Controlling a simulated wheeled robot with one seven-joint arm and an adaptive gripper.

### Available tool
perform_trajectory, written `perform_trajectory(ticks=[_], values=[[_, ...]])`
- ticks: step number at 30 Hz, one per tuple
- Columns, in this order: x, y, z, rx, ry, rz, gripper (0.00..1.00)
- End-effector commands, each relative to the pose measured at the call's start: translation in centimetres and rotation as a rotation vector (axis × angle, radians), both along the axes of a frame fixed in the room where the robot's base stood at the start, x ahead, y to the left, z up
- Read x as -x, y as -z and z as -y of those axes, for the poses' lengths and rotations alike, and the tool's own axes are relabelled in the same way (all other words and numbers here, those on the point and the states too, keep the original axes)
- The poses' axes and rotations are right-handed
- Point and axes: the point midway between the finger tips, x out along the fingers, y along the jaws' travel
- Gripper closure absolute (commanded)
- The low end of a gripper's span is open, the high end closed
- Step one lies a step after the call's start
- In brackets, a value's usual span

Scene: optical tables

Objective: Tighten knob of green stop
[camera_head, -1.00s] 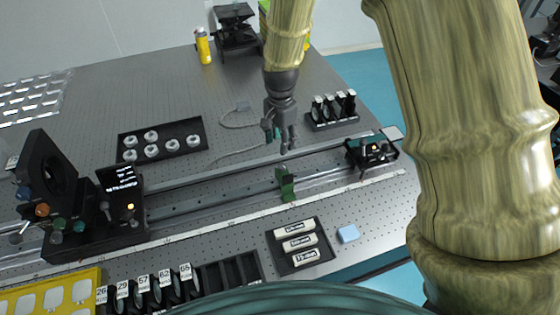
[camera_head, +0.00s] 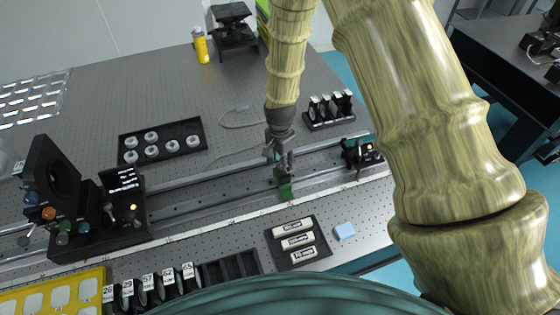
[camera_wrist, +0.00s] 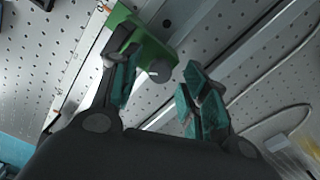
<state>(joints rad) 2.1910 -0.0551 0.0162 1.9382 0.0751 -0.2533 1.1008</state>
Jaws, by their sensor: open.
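The green stop (camera_head: 285,188) sits on the metal rail in the middle of the optical table. It also shows in the wrist view (camera_wrist: 140,42), with a dark round knob (camera_wrist: 159,71) on its near side. My gripper (camera_head: 281,163) is just above and behind the stop in the head view and partly covers it. In the wrist view my gripper (camera_wrist: 158,88) is open, its teal finger pads apart, and the knob shows between and just beyond the fingertips. Whether a finger touches the stop I cannot tell.
The rail (camera_head: 205,201) carries a dark instrument with a small screen (camera_head: 122,188) at left and a black device (camera_head: 362,150) at right. A tray of white rings (camera_head: 160,156) lies behind.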

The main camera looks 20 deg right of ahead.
Motion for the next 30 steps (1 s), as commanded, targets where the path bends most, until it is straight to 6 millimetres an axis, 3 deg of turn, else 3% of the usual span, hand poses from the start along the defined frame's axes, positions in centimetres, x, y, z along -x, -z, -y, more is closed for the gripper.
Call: perform_trajectory(ticks=[13,14,21,30], values=[[-0.03,0.69,-0.01,0.000,-0.001,0.001,0.55],[-0.03,0.69,-0.01,0.000,-0.001,0.001,0.57],[-0.02,0.69,-0.01,0.000,-0.001,0.001,1.00],[-0.01,0.71,0.00,0.000,-0.023,0.001,1.00]])
